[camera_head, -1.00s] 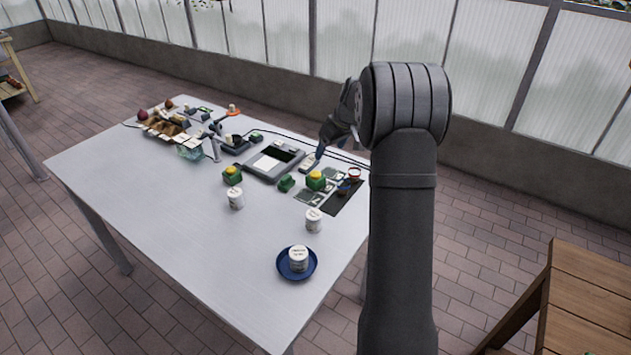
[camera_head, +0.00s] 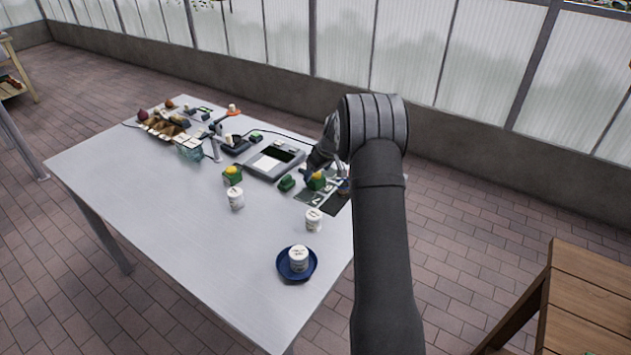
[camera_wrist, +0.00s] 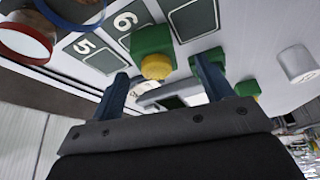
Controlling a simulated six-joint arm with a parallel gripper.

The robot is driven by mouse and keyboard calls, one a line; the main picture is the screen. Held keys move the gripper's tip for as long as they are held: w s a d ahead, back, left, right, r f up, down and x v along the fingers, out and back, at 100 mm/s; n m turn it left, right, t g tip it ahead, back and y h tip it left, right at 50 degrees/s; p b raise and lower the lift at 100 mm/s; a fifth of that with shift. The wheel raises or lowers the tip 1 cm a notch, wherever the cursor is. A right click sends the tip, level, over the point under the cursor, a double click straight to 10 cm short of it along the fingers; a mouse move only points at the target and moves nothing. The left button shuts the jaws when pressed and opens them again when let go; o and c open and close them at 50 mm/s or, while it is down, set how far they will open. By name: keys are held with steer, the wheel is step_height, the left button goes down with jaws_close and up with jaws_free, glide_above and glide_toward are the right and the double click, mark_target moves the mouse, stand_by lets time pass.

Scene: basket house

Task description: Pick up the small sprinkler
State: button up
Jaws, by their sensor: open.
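Two green blocks with yellow knobs look like sprinklers; I cannot tell their sizes apart surely. One, by the numbered cards (camera_head: 315,200) at the table's right, is the green block (camera_head: 316,184). The other green block (camera_head: 231,180) stands left of the grey device. In the wrist view a green block (camera_wrist: 150,40) with its yellow knob (camera_wrist: 157,67) lies just past and between my fingertips, apart from them. My gripper (camera_wrist: 163,82) is open and empty. In the head view my gripper (camera_head: 318,162) is over the right block, and my arm hides part of that area.
A grey device (camera_head: 275,160) and a small green piece (camera_head: 286,183) lie near. Red-rimmed and blue-rimmed pots (camera_wrist: 25,37) show in the wrist view. The front-left table is clear.

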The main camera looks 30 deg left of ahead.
mark_target(316, 174)
steer(key=x, duration=0.4)
steer(key=shift+w+f, duration=0.1)
steer(key=shift+w, duration=0.2)
steer(key=shift+c, duration=0.2)
steer(key=c, duration=1.1)
steer(key=shift+r, duration=0.45)
steer(key=v, duration=0.3)
steer(key=shift+w+a+r, duration=0.2)
steer(key=shift+r, duration=0.3)
steer(key=w+d+r, duration=0.1)
steer(key=d+r, duration=0.5)
steer(key=d, duration=0.5)
steer(key=shift+w+r, duration=0.2)
steer(key=shift+w, duration=0.15)
